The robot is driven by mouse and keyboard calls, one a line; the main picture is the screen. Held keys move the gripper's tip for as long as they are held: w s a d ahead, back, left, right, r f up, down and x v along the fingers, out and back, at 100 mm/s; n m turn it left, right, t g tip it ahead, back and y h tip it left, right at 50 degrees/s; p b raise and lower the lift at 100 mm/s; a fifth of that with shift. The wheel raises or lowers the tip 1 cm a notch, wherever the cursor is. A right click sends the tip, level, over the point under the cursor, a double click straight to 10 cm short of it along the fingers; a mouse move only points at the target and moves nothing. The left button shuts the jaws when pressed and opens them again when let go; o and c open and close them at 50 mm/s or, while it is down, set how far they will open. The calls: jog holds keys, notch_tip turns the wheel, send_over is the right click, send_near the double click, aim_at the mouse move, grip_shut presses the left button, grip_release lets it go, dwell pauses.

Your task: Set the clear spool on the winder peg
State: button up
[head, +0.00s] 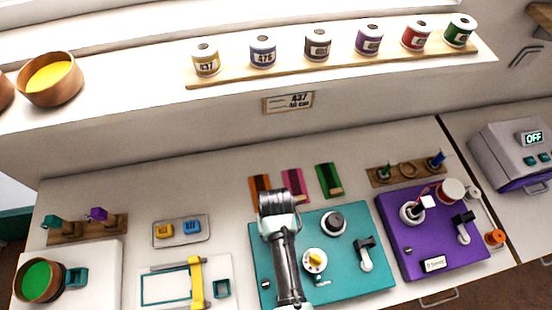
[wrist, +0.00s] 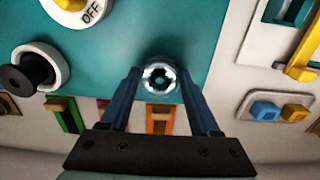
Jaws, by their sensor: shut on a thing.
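My gripper (wrist: 160,84) is shut on the clear spool (wrist: 161,76), a small glassy ring with a dark centre hole, seen end-on between the blue fingers in the wrist view. Behind it is the teal board (wrist: 118,50). In the head view my arm hides the fingers and the spool over that board's left part. A black post on a white round base (head: 333,222) stands on the teal board; it also shows at left in the wrist view (wrist: 38,70). I cannot tell for certain whether it is the winder peg.
The teal board also has a yellow knob (head: 316,260) and a black-and-white lever (head: 365,254). The purple board (head: 418,240) stands to its right. Orange, pink and green strips (head: 328,180) lie behind. A tray (head: 181,231) holds yellow and blue blocks. Several thread spools stand on the back shelf.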

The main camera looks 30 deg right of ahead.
dwell(0.4)
jog(key=o, duration=1.4)
jog(key=shift+r+p, duration=0.1)
jog(key=shift+p, duration=0.2)
notch_tip(320, 180, up, 7)
jog(key=p, duration=0.7)
jog(key=shift+s, duration=0.1)
